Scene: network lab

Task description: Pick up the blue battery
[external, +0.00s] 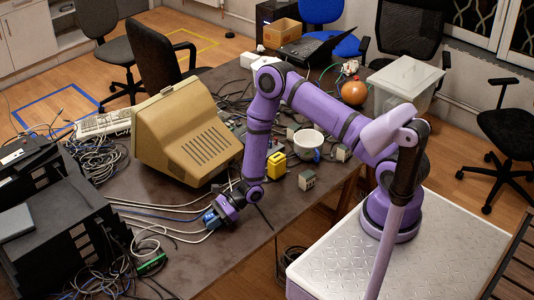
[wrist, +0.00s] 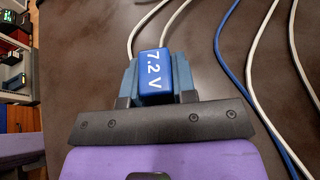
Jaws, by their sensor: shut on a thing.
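The blue battery (wrist: 155,75), marked "7.2 V", sits between the fingers of my gripper (wrist: 155,88) in the wrist view. The gripper is shut on it, with one finger on each side. In the external view my gripper (external: 215,217) points down at the front part of the table, with the blue battery (external: 211,218) at its tip. Whether the battery touches the tabletop is hard to tell. Its lower part is hidden by the fingers.
White and blue cables (wrist: 233,60) lie beside and behind the battery. A beige monitor (external: 185,135) stands behind my gripper. A yellow battery-like block (external: 276,165), a grey block (external: 306,180) and a white mug (external: 307,143) stand to the right. Black racks (external: 60,240) stand at left.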

